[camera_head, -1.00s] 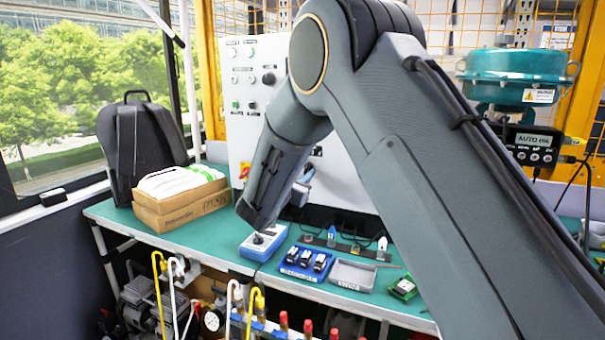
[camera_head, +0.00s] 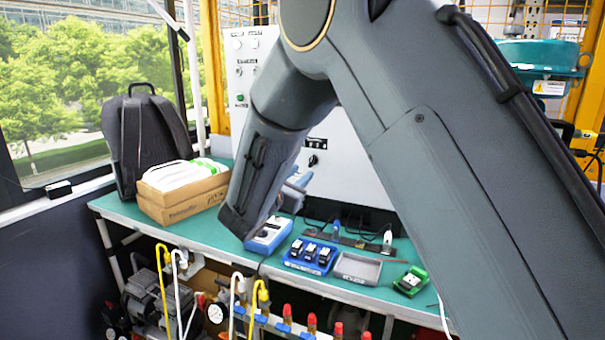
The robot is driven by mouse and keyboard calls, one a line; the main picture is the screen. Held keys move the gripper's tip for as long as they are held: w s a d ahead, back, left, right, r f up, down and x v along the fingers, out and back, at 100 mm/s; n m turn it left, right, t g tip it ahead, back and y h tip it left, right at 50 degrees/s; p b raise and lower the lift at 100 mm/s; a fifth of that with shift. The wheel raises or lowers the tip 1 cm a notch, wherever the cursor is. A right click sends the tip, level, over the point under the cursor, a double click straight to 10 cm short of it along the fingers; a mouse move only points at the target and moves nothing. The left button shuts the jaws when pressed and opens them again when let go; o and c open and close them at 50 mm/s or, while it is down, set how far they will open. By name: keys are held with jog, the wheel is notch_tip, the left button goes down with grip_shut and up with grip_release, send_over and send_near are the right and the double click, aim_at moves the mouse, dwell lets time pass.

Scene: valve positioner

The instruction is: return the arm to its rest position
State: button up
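My arm fills the right and centre of the head view, folded close to the camera, with its forearm angled down and left over the green bench (camera_head: 125,212). My gripper is not clearly visible; the end of the arm is turned away and hidden behind its own links. Only a small grey-blue part shows past the forearm. I cannot see fingers or anything held. Behind the forearm's lower end, a blue and white box (camera_head: 268,236) stands on the bench, partly covered in the picture.
A blue tray (camera_head: 291,262) with black parts, a grey tray (camera_head: 357,268) and a green module (camera_head: 411,281) lie on the bench. A cardboard box (camera_head: 183,206) and a black backpack (camera_head: 143,145) stand left. Hooked pipes (camera_head: 162,285) rise in front. A teal actuator (camera_head: 538,55) is at right.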

jog(key=s+d+f+m+g+h, duration=0.1)
jog(key=s+d+f+m+g, duration=0.3)
jog(key=d, duration=0.4)
jog(key=s+d+f+m+g+h, duration=0.1)
jog(key=s+d+f+m+g, duration=0.1)
jog(key=s+d+m+g, duration=0.5)
jog(key=s+d+f+m+g+h, duration=0.15)
jog(key=s+d, duration=0.25)
jog(key=d, duration=0.6)
jog(key=s+f+m+g+y+p, duration=0.1)
jog(key=s+f+m+g+y, duration=0.1)
jog(key=s+m+y, duration=0.3)
jog(key=s+f+m+g+y+p, duration=0.1)
jog(key=s+f+m+y, duration=0.3)
jog(key=s+m, duration=0.7)
jog(key=s+g+y, duration=0.1)
jog(key=s, duration=0.5)
jog(key=shift+s+d, duration=0.2)
jog(key=shift+d, duration=0.15)
